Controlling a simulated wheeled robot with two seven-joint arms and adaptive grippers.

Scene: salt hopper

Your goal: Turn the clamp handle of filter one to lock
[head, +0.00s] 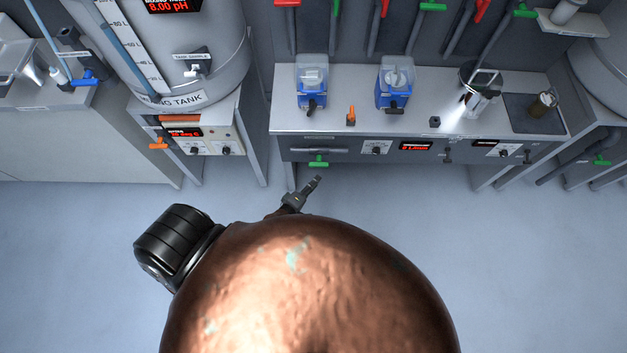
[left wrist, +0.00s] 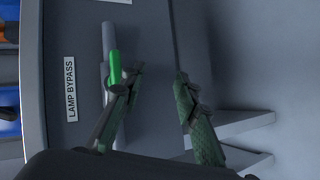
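Two blue filter housings with clear tops stand on the bench in the head view, the left one (head: 311,88) and the right one (head: 393,88). Each has a small dark part at its front; I cannot tell which is filter one or how its clamp is set. My left gripper (head: 314,183) is in front of and below the bench's front edge, away from both housings. In the left wrist view its fingers (left wrist: 158,78) are apart with nothing between them. A green lever (left wrist: 115,69) shows just left of the left finger. My right gripper is not in view.
An orange handle (head: 351,115) stands between the housings. The floor (head: 80,250) at left is clear.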

